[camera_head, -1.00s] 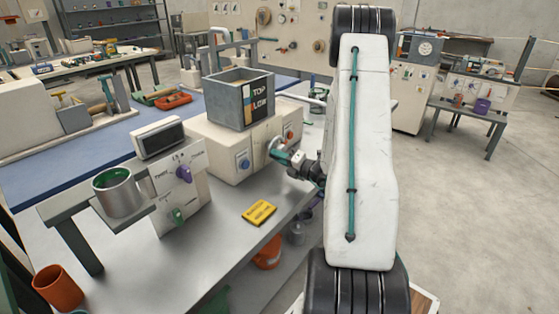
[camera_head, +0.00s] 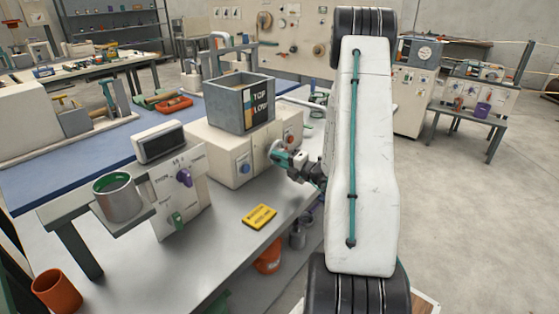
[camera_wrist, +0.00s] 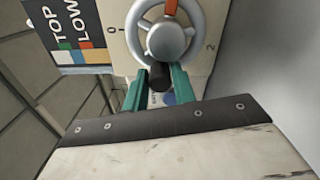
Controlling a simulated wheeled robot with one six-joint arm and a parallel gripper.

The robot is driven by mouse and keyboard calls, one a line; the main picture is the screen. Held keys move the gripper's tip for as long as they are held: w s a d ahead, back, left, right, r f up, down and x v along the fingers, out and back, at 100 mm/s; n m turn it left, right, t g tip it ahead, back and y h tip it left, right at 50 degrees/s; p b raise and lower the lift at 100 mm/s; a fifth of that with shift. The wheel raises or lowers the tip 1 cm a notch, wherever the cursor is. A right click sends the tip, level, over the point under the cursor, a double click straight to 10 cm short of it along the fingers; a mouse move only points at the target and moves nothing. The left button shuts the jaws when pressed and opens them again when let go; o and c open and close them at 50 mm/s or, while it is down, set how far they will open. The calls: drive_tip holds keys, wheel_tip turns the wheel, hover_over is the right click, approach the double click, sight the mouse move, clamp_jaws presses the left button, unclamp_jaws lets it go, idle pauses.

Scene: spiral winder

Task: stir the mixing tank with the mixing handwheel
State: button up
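The mixing handwheel is a grey spoked wheel with a round hub (camera_wrist: 167,41) and an orange mark at its top, on a cream panel marked 0 and 2. In the wrist view its dark knob (camera_wrist: 160,76) is at the bottom of the rim, between the green fingers of my gripper (camera_wrist: 159,88), which look closed on it. In the head view my gripper (camera_head: 283,158) reaches the handwheel at the right side of the cream machine (camera_head: 222,152). The mixing tank (camera_head: 228,107) is a grey open box on top, with a TOP/LOW label.
A yellow sign (camera_head: 259,217) lies on the grey table. A control panel with a purple knob (camera_head: 184,177) and a metal pot with green inside (camera_head: 119,199) stand at left. Red and blue buttons sit on the machine's front. Open floor lies to the right.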

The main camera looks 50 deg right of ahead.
drive_tip(key=shift+o, duration=1.2)
drive_tip(key=s, duration=0.7)
drive_tip(key=shift+s+d, duration=0.35)
drive_tip(key=shift+s, duration=0.05)
